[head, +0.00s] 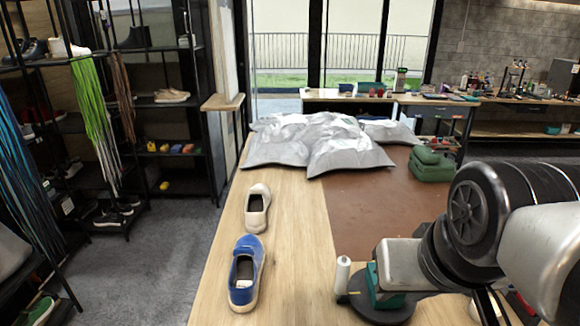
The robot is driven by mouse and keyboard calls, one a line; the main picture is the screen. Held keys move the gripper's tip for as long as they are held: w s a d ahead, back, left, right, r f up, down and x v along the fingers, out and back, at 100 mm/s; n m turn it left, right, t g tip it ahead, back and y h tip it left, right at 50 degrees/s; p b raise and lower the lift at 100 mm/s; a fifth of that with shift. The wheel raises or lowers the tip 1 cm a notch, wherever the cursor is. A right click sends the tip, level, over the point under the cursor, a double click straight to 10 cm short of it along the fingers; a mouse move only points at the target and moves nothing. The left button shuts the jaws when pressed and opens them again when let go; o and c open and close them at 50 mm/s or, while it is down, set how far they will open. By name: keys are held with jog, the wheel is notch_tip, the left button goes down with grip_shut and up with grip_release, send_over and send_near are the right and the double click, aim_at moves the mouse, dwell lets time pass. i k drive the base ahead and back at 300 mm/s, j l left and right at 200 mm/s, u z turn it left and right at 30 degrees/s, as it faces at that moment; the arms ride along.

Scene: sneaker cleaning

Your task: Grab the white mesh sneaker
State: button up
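An off-white low shoe (257,208), which fits the white mesh sneaker, stands on the pale wooden strip of the table, left of centre. Its dark opening faces up. The mesh texture is too small to make out. A blue shoe with a white sole (245,272) stands nearer to me on the same strip, just in front of it and apart from it. My arm comes in from the right, well to the right of both shoes. I cannot make out my gripper's fingers in this view.
Grey-white pillow-like bags (320,145) lie at the table's far end. Folded green cloths (431,165) lie at the right. A white bottle (342,274) stands by a dark disc (381,302) near my arm. The brown middle surface (372,205) is clear. Shoe shelves stand left.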

aim_at(257, 199)
jog(key=j, duration=0.65)
jog(key=k+j+z, duration=0.1)
jog(key=j, duration=0.55)
jog(key=k+j, duration=0.1)
jog(key=j, duration=0.55)
jog(key=i+j+z, duration=0.1)
jog(key=j, duration=0.5)
jog(key=j+z, duration=0.15)
jog(key=j, duration=0.4)
jog(key=i+j, duration=0.15)
jog(key=j, duration=0.2)
jog(key=i+j+z, duration=0.15)
jog(key=j, duration=0.2)
jog(key=i+j, duration=0.1)
jog(key=j, duration=0.3)
jog(key=i+j+z, duration=0.25)
jog(key=i+j, duration=0.95)
jog(key=i, duration=0.15)
jog(key=i+j, duration=0.2)
jog(key=i, duration=0.2)
jog(key=k+l, duration=0.25)
jog(key=k+z, duration=0.05)
